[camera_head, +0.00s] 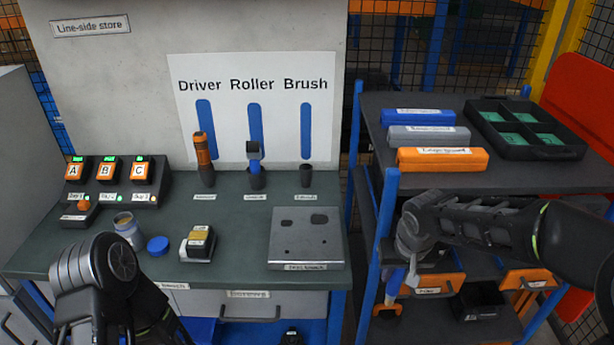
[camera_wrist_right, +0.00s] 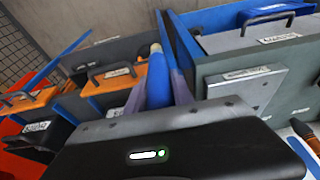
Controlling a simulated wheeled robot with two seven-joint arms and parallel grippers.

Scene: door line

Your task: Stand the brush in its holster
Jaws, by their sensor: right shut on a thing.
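The brush (camera_head: 395,283) has a blue handle and a paler lower end. It is held slightly tilted in my right gripper (camera_head: 406,268), in front of the right-hand shelf unit. In the right wrist view the blue brush (camera_wrist_right: 158,88) stands between the two fingers of the shut gripper (camera_wrist_right: 157,96). The holster, a small black cup (camera_head: 306,176), stands empty on the bench under the "Brush" sign. My right gripper is to the right of it and nearer to me. My left arm shows at lower left, but its gripper fingers are out of view.
An orange driver (camera_head: 204,155) and a blue-handled roller (camera_head: 256,167) stand in the neighbouring holsters. A grey metal plate (camera_head: 305,248) lies on the bench before the brush holster. A blue shelf post (camera_head: 377,255) stands between my right gripper and the bench.

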